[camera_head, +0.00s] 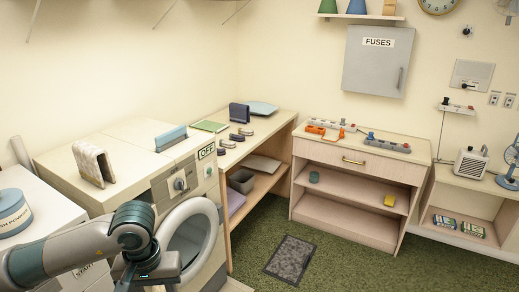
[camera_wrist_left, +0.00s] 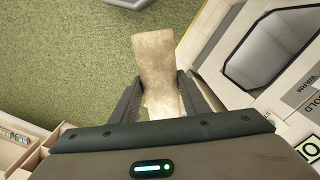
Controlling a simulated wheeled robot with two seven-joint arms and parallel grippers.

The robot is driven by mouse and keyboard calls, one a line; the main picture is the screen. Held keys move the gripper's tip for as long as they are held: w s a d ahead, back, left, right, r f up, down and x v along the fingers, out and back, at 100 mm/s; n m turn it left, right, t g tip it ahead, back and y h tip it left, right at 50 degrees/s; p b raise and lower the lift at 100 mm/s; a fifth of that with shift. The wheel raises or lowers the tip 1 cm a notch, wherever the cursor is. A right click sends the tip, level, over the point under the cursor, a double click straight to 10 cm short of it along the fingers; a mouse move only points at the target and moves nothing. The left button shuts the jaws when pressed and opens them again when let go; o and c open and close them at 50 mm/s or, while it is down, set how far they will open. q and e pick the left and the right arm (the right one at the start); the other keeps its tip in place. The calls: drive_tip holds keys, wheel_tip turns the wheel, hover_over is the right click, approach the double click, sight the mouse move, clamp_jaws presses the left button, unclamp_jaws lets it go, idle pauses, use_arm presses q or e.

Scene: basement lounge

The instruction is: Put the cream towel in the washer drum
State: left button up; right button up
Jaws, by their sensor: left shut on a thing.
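A cream towel (camera_wrist_left: 157,62) hangs between the fingers of my left gripper (camera_wrist_left: 160,88) in the left wrist view, its free end sticking out past the fingertips. In the head view my left gripper (camera_head: 150,266) is low in front of the washer (camera_head: 215,190), left of its round door ring (camera_head: 190,238); the towel is hidden there. My right gripper is not in view.
A checked cloth (camera_head: 93,164) and a blue folded item (camera_head: 171,138) stand on the machine tops. A powder tub (camera_head: 12,210) is at the far left. A shelf table (camera_head: 262,128) stands right of the washer. Green floor with a grey mat (camera_head: 290,258) is open in front.

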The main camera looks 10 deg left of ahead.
use_arm(q)
drive_tip(key=w+d+r+m, duration=0.2)
drive_tip(key=d, duration=0.4)
drive_tip(key=w+d+r+m, duration=0.2)
drive_tip(key=d, duration=0.3)
wheel_tip(320, 180, down, 6)
drive_tip(key=b, duration=0.6)
drive_tip(key=shift+d+f, duration=0.15)
drive_tip(key=shift+d, duration=0.1)
drive_tip(key=shift+s, duration=0.1)
idle(1.2)
drive_tip(key=shift+a, duration=0.1)
